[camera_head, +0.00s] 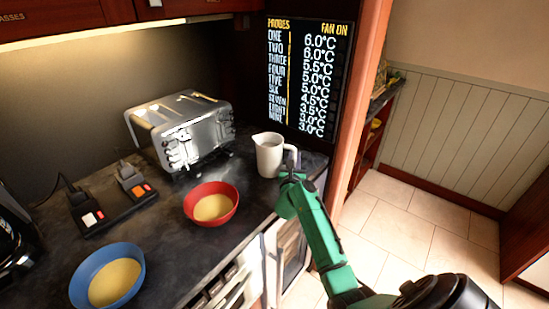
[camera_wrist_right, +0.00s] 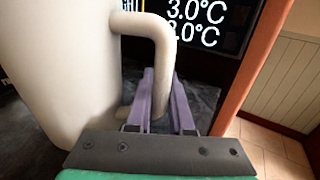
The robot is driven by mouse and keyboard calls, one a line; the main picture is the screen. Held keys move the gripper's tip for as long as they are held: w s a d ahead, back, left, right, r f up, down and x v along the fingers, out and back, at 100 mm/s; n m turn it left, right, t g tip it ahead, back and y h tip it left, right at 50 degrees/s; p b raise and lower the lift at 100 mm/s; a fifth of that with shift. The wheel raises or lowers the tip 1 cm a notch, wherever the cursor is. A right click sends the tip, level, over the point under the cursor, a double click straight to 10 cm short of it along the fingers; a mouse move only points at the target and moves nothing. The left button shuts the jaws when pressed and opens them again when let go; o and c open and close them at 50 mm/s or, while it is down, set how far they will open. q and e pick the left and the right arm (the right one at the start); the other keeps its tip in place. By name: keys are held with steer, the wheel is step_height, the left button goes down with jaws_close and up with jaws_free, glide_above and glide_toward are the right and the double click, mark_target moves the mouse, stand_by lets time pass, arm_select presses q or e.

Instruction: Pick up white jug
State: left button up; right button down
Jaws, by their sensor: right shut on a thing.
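The white jug (camera_head: 268,156) stands upright on the dark counter, near its right end, with its handle toward the right. It also fills the left of the right wrist view (camera_wrist_right: 60,65). My right gripper (camera_head: 288,172) reaches the jug from the right on the green arm. In the right wrist view its purple fingers (camera_wrist_right: 161,103) are shut on the lower part of the jug's handle, one on each side. The jug appears to rest on the counter. My left gripper is not in view.
A silver toaster (camera_head: 190,130) stands left of the jug. A red bowl (camera_head: 211,203) and a blue bowl (camera_head: 107,278) sit nearer on the counter (camera_head: 165,232). A temperature display (camera_head: 308,80) is behind the jug. An orange-red post (camera_head: 362,90) rises at the right.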

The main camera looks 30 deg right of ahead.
steer(key=shift+r, duration=0.15)
stand_by(0.4)
step_height(320, 180, up, 20)
steer(key=p, duration=0.2)
steer(key=shift+w, duration=0.1)
stand_by(1.4)
